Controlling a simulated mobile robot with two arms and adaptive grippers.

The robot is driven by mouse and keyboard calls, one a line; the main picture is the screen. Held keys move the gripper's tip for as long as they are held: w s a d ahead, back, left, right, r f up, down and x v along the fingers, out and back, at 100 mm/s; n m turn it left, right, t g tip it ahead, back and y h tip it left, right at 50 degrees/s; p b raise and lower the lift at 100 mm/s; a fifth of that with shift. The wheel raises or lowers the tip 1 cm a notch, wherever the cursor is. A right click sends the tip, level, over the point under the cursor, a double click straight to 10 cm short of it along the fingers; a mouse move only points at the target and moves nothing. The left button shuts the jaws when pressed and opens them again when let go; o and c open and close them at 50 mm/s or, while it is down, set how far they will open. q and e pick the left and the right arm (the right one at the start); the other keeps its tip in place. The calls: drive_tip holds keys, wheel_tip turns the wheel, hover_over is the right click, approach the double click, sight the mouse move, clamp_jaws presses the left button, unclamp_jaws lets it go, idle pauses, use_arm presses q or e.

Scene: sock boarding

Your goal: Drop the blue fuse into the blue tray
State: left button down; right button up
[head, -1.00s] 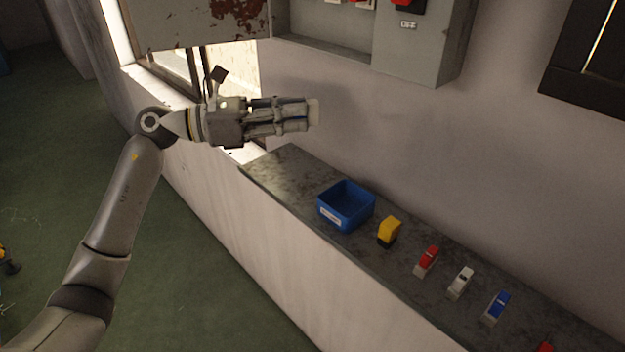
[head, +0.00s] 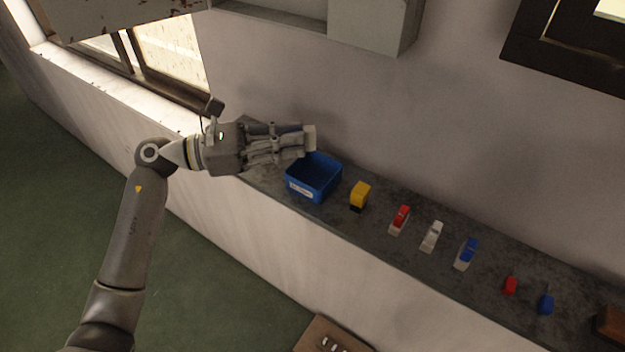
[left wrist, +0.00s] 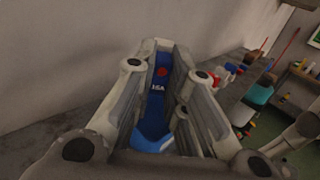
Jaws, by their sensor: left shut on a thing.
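My left gripper (head: 308,138) is shut and points to the right, above and behind the blue tray (head: 313,193), its fingertips over the tray's back edge in the head view. In the left wrist view a blue fuse (left wrist: 158,100) with a red dot and a white 15A mark shows between the fingers (left wrist: 165,55). The fingers hide the fuse in the head view. The blue tray stands upright on the grey counter with a white label on its front; its visible inside looks empty. My right gripper is not in view.
Right of the tray on the counter (head: 335,213) stand a yellow and black block (head: 360,195), then red, white and blue switch-like pieces (head: 401,219), and small red and blue pieces (head: 546,303). The wall rises behind. A brown box (head: 611,325) is at far right.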

use_arm(q)
drive_tip(key=shift+f, duration=0.45)
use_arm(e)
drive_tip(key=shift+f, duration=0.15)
use_arm(q)
drive_tip(key=c, duration=1.5)
unclamp_jaws()
drive_tip(key=shift+o, duration=0.6)
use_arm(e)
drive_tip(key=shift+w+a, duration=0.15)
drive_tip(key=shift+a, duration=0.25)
use_arm(q)
drive_tip(key=shift+a, duration=0.25)
drive_tip(key=s+a, duration=0.2)
drive_tip(key=a, duration=0.9)
drive_tip(key=shift+a, duration=0.25)
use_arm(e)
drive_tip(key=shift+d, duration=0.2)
